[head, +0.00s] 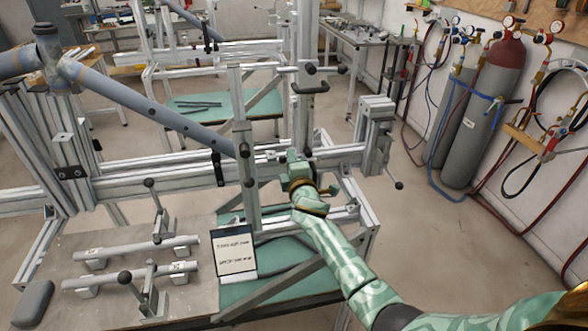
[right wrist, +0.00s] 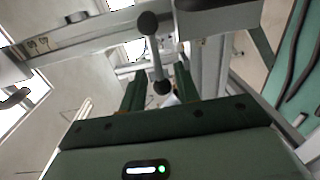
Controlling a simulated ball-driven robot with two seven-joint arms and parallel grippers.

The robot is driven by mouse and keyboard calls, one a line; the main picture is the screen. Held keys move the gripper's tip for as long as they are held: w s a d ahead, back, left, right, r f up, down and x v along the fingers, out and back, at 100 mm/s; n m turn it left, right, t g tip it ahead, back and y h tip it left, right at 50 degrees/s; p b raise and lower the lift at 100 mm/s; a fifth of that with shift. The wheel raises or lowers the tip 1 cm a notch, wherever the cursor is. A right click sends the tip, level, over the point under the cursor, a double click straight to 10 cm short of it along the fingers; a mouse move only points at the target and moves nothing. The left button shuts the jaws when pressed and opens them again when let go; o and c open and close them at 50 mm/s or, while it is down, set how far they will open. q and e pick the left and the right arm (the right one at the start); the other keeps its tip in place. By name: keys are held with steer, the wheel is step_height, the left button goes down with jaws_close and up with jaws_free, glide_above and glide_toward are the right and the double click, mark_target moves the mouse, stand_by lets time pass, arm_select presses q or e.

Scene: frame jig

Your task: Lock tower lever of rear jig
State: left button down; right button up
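The jig's silver tower post (head: 240,130) stands on the horizontal rail. A dark lever with ball knobs (head: 245,151) sits on its right side. My right gripper (head: 272,158) is just right of this post, level with the lever. In the right wrist view, a lever (right wrist: 156,55) with a dark ball at each end stands nearly upright. Its lower ball lies in line with the gap between the two green fingers (right wrist: 160,92), which are apart. I cannot tell whether they touch it. My left gripper is not in view.
A blue-grey frame tube (head: 150,108) slopes down to the tower. A black-handled clamp (head: 218,168) hangs left of it. A sign (head: 234,251) and the fixture table (head: 60,246) are in front. Gas cylinders (head: 490,110) stand right, with open floor before them.

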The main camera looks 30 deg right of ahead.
steer(key=p+v, duration=0.2)
steer(key=v, duration=1.4)
steer(key=shift+a, duration=0.15)
steer(key=s+a+f+m+g+y, duration=0.1)
steer(key=s+a+f+m+g, duration=0.3)
steer(key=f, duration=0.7)
steer(key=s+d+f+m+g+y, duration=0.15)
steer(key=s+f, duration=0.35)
steer(key=f, duration=0.6)
steer(key=s+a+f+m+g+y, duration=0.1)
steer(key=s+a+f+m+g, duration=0.3)
steer(key=f, duration=0.7)
steer(key=s+d+f+g+b, duration=0.1)
steer(key=s+f, duration=0.4)
steer(key=s, duration=0.6)
steer(key=s+d+f+m+g+b, duration=0.1)
steer(key=s+d+f+g, duration=0.2)
steer(key=s+f, duration=0.3)
steer(key=s+d+f+m+g+b, duration=0.1)
steer(key=s+f, duration=0.5)
steer(key=s, duration=1.1)
steer(key=shift+d+f+g, duration=0.2)
steer(key=shift+d+g, duration=0.35)
steer(key=shift+g, duration=0.2)
steer(key=shift+s+m, duration=0.1)
steer(key=shift+m, duration=0.15)
